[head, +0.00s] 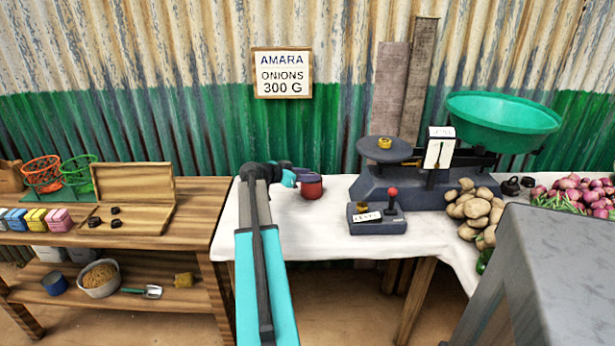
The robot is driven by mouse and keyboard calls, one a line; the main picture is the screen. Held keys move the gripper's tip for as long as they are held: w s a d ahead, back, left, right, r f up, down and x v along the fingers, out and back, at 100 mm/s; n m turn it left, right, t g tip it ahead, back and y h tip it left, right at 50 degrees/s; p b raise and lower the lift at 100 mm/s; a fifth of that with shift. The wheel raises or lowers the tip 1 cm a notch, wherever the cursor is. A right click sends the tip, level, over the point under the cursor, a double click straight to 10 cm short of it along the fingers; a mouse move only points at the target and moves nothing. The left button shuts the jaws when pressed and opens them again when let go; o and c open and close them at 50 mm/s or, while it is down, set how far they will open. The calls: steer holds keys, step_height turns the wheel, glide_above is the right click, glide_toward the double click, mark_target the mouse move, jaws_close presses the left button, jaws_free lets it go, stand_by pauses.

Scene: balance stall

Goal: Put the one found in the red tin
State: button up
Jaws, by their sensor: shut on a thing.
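The red tin (312,190) stands on the white cloth of the stall table, left of the scale. My gripper (306,176) is at the tin's upper left, by its rim. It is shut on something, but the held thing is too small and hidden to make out. I cannot tell whether the gripper touches the tin. My arm covers part of the table's left end.
A scale (425,188) with a green pan (503,115) stands behind a small box with a red-knobbed lever (377,216). Potatoes (474,212) and onions (580,192) lie right. A wooden case (160,216) with dark weights lies left. Cloth beside the tin is clear.

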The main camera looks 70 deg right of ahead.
steer(key=shift+f+b, duration=0.55)
steer(key=shift+b, duration=0.3)
steer(key=o, duration=0.9)
steer(key=shift+r+p, duration=0.25)
steer(key=shift+p, duration=0.15)
steer(key=shift+r+p, duration=0.4)
steer(key=shift+p, duration=0.1)
steer(key=shift+w+a+r, duration=0.1)
steer(key=shift+w+a, duration=0.05)
steer(key=v, duration=1.1)
steer(key=shift+a+b, duration=0.25)
steer(key=shift+b, duration=0.1)
steer(key=shift+w+r, duration=0.1)
steer(key=shift+w, duration=0.05)
